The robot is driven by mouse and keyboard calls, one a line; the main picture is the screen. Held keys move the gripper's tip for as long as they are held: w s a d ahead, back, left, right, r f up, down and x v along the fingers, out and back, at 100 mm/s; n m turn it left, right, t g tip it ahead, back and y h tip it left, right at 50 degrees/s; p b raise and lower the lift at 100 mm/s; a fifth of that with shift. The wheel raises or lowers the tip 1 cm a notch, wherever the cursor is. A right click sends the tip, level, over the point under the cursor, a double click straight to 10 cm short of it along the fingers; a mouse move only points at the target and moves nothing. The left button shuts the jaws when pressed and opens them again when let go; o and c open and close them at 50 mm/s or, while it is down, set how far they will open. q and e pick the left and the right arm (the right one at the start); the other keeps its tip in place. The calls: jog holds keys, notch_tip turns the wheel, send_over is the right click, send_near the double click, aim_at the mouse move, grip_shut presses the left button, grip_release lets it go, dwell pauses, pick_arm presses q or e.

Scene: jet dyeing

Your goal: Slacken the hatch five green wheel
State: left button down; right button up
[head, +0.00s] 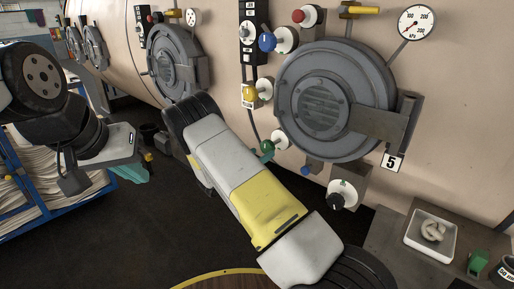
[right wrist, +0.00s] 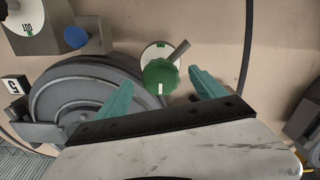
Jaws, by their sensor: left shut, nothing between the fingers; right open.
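Hatch five (head: 338,98) is a round grey door with a "5" plate (head: 392,162) at its lower right. The green wheel (head: 268,146) sits on a pale round plate at the hatch's lower left. In the right wrist view the green wheel (right wrist: 160,77) has a white mark on its rim, and a grey lever stands beside it. My right gripper (head: 266,155) is open, its teal fingers spread either side of the wheel; I cannot tell whether they touch it. My left gripper (head: 136,173) is shut and empty, at the left, away from the hatch.
Blue (head: 267,42), yellow (head: 249,94), red (head: 298,16) and black (head: 337,201) knobs surround the hatch. A pressure gauge (head: 417,22) is at upper right. A white tray (head: 447,249) stands at lower right. A blue rack (head: 75,195) stands at left. Dark floor lies between.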

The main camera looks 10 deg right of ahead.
jog(key=shift+v, duration=1.55)
jog(key=shift+d, duration=0.1)
jog(key=s+d+r+g+y, duration=0.3)
jog(key=s+d+r+g, duration=0.2)
jog(key=s, duration=0.4)
jog(key=s+d+r+g+y, duration=0.2)
jog(key=s+d+r+g, duration=0.3)
jog(key=s, duration=0.3)
jog(key=s+a+r+n+t+y, duration=0.2)
jog(key=s+a+r+n+y, duration=0.2)
jog(key=s+r, duration=0.3)
jog(key=s+a+r+n+t+y, duration=0.3)
jog(key=s+a+r+y, duration=0.3)
jog(key=s, duration=0.8)
jog(key=shift+s+a+r+n+y, duration=0.25)
jog(key=shift+r+n+y, duration=0.15)
jog(key=shift+n+y, duration=0.25)
jog(key=shift+c, duration=0.4)
